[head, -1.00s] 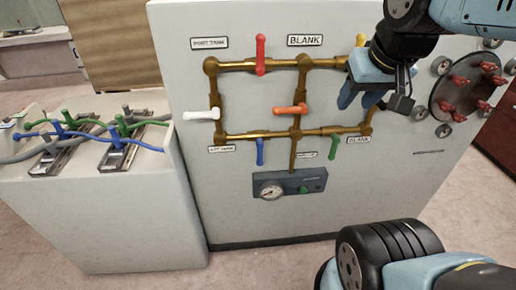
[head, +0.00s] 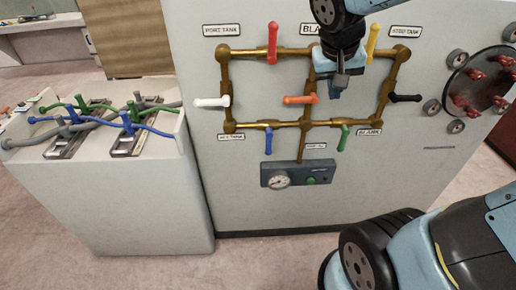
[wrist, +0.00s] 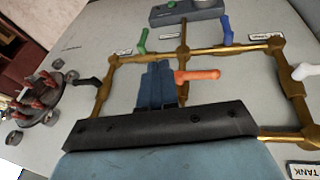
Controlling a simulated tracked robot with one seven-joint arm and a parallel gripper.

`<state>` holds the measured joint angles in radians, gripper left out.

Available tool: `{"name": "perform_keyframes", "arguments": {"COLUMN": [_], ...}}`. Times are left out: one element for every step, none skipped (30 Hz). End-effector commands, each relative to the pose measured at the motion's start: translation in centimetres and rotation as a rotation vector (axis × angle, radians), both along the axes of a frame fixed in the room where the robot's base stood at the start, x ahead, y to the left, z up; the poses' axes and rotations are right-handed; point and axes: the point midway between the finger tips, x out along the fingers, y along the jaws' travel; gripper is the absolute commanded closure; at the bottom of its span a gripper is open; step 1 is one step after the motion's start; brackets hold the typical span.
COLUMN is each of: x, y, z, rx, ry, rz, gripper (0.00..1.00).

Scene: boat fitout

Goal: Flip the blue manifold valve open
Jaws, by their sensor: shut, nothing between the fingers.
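The blue valve handle (head: 268,141) hangs straight down from the lower brass pipe, left of its middle joint, on the pale panel. It also shows in the inverted wrist view (wrist: 227,31), near the top, right of centre. My gripper (head: 334,93) is in front of the upper right pipe loop, above and to the right of the blue handle and clear of it. In the wrist view the fingers (wrist: 157,82) are together and hold nothing. The orange handle (wrist: 197,76) lies beside them in that view.
Other handles are near: orange (head: 300,99), green (head: 343,138), red (head: 272,43), yellow (head: 373,42), white (head: 212,102) and black (head: 404,98). A gauge box (head: 297,175) sits below. A flange with red knobs (head: 483,80) is at right, a cable-topped cabinet (head: 110,195) at left.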

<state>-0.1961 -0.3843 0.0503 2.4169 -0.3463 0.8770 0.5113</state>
Motion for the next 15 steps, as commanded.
{"name": "perform_keyframes", "arguments": {"x": [0.7,1.1,1.7,2.1,2.5,3.0,3.4,3.7,4.2,4.6,4.9,5.4,5.8,6.1,6.6], "y": [0.5,0.7,1.1,1.4,1.6,2.0,2.3,2.6,3.0,3.4,3.7,4.2,4.6,5.0,5.6], "z": [-0.6,-0.9,-1.3,-1.6,-1.9,-2.3,-2.6,-3.0,-3.4,-3.8,-4.1,-4.6,-5.0,-5.3,-5.9], "rx": [-0.016,-0.026,-0.038,-0.047,-0.056,-0.067,-0.077,-0.086,-0.098,-0.105,-0.114,-0.125,-0.134,-0.14,-0.151], "ry": [0.011,0.014,0.016,0.018,0.019,0.021,0.021,0.022,0.022,0.022,0.022,0.02,0.019,0.017,0.014], "rz": [0.0,-0.002,-0.005,-0.008,-0.011,-0.014,-0.014,-0.016,-0.017,-0.019,-0.019,-0.02,-0.019,-0.018,-0.018], "gripper": [1.0,1.0,1.0,1.0,1.0,1.0,1.0,1.0,1.0,1.0,1.0,1.0,1.0,1.0,1.0]}}
